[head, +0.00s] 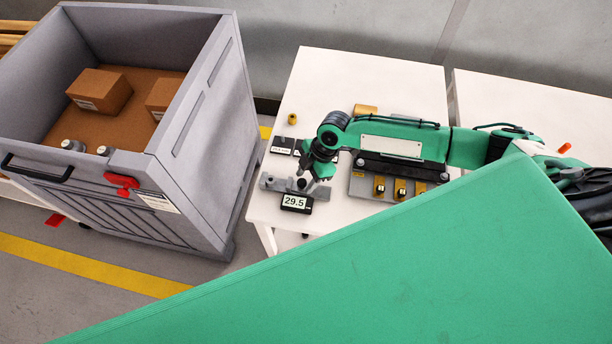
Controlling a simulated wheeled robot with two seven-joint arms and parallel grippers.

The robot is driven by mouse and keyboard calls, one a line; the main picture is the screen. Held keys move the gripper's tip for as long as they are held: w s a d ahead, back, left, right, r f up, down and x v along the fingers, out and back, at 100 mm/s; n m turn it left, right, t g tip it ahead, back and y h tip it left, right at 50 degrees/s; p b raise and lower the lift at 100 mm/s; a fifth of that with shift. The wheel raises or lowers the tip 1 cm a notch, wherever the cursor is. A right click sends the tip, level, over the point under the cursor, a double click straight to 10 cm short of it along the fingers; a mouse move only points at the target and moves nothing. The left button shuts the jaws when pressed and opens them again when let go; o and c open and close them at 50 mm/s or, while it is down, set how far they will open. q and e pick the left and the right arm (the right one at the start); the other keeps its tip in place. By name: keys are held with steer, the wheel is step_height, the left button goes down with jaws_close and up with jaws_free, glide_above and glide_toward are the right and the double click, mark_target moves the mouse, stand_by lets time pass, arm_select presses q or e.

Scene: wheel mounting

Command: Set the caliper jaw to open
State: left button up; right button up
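The caliper (270,181) is a grey bar with jaws lying near the left front part of the white table. Its dark display (295,203) reads 29.5. My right gripper (308,183) points down over the right part of the caliper, just behind the display. Its fingers are around or right beside a small dark part of the slide; I cannot tell whether they touch it. The fingers are too small and overlapped to tell whether they are shut. My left gripper is out of view.
Small labelled blocks (283,146) and brass parts (366,110) lie behind. A grey crate (205,140) holding cardboard boxes (100,90) stands left. The table's back left is clear.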

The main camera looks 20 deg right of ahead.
steer(key=shift+w+r, duration=0.1)
steer(key=shift+r, duration=0.2)
steer(key=b+v, duration=0.3)
steer(key=v, duration=1)
steer(key=shift+d, duration=0.2)
